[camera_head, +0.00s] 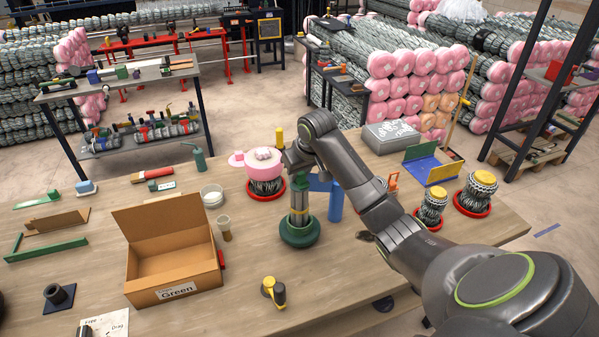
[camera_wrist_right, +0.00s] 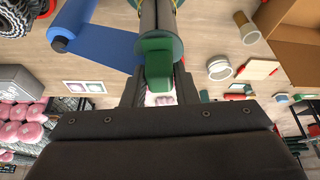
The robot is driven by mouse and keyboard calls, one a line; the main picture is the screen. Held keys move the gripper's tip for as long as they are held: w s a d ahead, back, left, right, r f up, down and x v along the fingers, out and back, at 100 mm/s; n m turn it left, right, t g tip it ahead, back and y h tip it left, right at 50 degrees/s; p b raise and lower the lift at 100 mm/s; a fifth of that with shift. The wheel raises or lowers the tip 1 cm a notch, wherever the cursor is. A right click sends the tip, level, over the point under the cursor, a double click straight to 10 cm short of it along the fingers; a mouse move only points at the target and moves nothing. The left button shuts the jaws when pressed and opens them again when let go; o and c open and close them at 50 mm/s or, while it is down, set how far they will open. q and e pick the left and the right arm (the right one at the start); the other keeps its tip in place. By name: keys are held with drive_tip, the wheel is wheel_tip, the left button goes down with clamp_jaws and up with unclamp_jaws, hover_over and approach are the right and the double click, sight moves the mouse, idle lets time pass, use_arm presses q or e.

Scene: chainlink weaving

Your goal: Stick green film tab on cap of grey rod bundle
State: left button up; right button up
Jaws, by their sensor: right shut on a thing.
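My right gripper (camera_head: 297,165) is at the top of this bundle, in front of the pink-capped bundle. In the wrist view, my right gripper (camera_wrist_right: 157,92) is shut on a small green piece (camera_wrist_right: 158,68). This lies against a round green cap (camera_wrist_right: 160,48) at the end of the grey rods (camera_wrist_right: 158,14). I cannot tell whether the green piece is stuck to the cap or only touches it. My left gripper is not in view.
A blue roll (camera_head: 336,203) stands just right of the bundle. A pink-capped bundle (camera_head: 265,168) is behind left; yellow-capped bundles (camera_head: 432,207) stand at right. An open cardboard box (camera_head: 170,290) is at left. A yellow-black object (camera_head: 273,291) lies in front; bare wood surrounds it.

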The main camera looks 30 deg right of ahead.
drive_tip(key=shift+f, duration=0.1)
idle(0.3)
drive_tip(key=o, duration=1)
